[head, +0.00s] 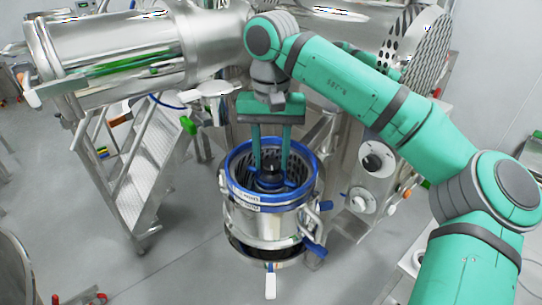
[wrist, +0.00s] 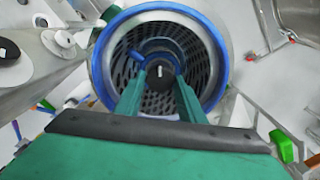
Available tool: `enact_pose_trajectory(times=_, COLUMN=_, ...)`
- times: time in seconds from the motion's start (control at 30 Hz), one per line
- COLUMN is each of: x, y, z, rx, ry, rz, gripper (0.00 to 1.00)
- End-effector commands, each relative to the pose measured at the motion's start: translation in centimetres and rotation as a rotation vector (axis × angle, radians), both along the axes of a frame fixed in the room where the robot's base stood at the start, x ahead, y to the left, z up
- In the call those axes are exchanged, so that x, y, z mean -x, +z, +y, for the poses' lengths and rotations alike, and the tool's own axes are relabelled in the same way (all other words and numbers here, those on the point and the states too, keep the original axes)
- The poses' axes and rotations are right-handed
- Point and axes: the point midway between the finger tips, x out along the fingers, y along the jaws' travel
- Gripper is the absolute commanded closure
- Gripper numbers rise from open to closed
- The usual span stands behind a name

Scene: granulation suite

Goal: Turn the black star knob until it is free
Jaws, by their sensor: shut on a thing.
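The black star knob (head: 271,170) sits low in the middle of a steel vessel with a blue rim (head: 233,160). In the wrist view the knob (wrist: 160,73) shows as a dark round shape with a small pale mark, at the centre of the blue-rimmed vessel (wrist: 103,60). My gripper (head: 271,172) points down into the vessel, with its two long green fingers on either side of the knob. It is shut on the knob; the fingertips also show in the wrist view (wrist: 160,80). The exact contact is partly hidden by the fingers.
Blue-handled clamps (head: 315,246) stick out from the vessel's side. A steel staircase (head: 145,170) stands at left. A machine panel with round dials (head: 374,162) is close at right. A large steel cylinder (head: 130,60) lies behind. Perforated metal lines the vessel around the knob.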

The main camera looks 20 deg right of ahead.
Motion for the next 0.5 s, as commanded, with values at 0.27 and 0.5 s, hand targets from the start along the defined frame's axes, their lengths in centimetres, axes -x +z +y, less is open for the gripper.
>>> enact_pose_trajectory(times=0.27, x=-0.04, y=0.11, z=-0.07, rx=0.001, ry=0.064, rz=-0.003, gripper=0.86)
enact_pose_trajectory(times=0.5, x=-0.04, y=0.12, z=-0.06, rx=0.001, ry=0.075, rz=-0.003, gripper=0.86)
